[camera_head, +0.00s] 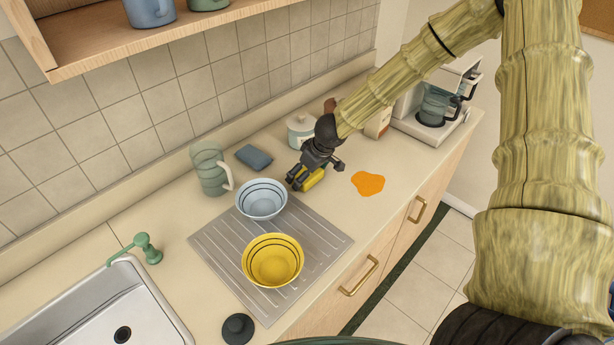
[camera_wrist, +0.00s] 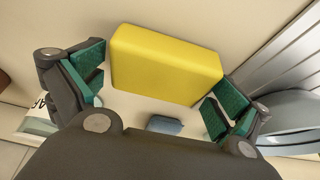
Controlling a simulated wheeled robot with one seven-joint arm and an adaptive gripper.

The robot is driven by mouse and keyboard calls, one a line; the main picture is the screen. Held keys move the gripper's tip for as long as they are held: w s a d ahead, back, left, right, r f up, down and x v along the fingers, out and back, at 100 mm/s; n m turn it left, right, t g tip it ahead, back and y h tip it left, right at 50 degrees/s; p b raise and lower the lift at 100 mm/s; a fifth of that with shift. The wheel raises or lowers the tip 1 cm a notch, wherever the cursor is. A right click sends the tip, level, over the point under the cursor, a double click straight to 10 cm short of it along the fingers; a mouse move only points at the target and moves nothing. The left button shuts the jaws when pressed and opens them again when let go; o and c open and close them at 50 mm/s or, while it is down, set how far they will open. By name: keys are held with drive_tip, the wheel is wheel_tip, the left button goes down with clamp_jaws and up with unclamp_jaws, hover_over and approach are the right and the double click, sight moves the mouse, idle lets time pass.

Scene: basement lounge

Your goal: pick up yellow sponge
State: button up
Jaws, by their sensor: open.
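The yellow sponge (camera_wrist: 165,65) is a rectangular block. In the wrist view it lies between and just beyond the spread fingers of my gripper (camera_wrist: 155,98). In the head view the sponge (camera_head: 313,179) is partly hidden under my gripper (camera_head: 308,181), on the counter to the right of the light blue bowl. My gripper is open, with its green pads on either side of the sponge. I cannot tell whether the pads touch it.
A light blue bowl (camera_head: 262,202) and a yellow bowl (camera_head: 272,264) stand on the metal drainboard (camera_head: 325,238). A blue sponge (camera_head: 254,157), a green mug (camera_head: 209,170) and a white canister (camera_head: 299,132) stand behind. An orange spill (camera_head: 368,183) lies to the right.

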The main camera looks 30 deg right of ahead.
sight(304, 170)
drive_tip(key=shift+s+d+r, duration=0.2)
drive_tip(key=shift+s, duration=0.15)
drive_tip(key=shift+w+a+f, duration=0.1)
drive_tip(key=shift+w+a, duration=0.05)
drive_tip(key=c, duration=0.6)
drive_tip(key=shift+r+p, duration=0.3)
drive_tip(key=shift+r, duration=1.45)
drive_tip(key=s+b, duration=0.1)
drive_tip(key=s, duration=0.4)
drive_tip(key=s+d+r+b, duration=0.1)
drive_tip(key=s+b, duration=0.1)
drive_tip(key=s, duration=0.3)
drive_tip(key=s+b, duration=0.1)
drive_tip(key=s, duration=0.5)
drive_tip(key=shift+d+r+b, duration=0.15)
drive_tip(key=shift+r+b, duration=0.15)
drive_tip(key=shift+c, duration=0.9)
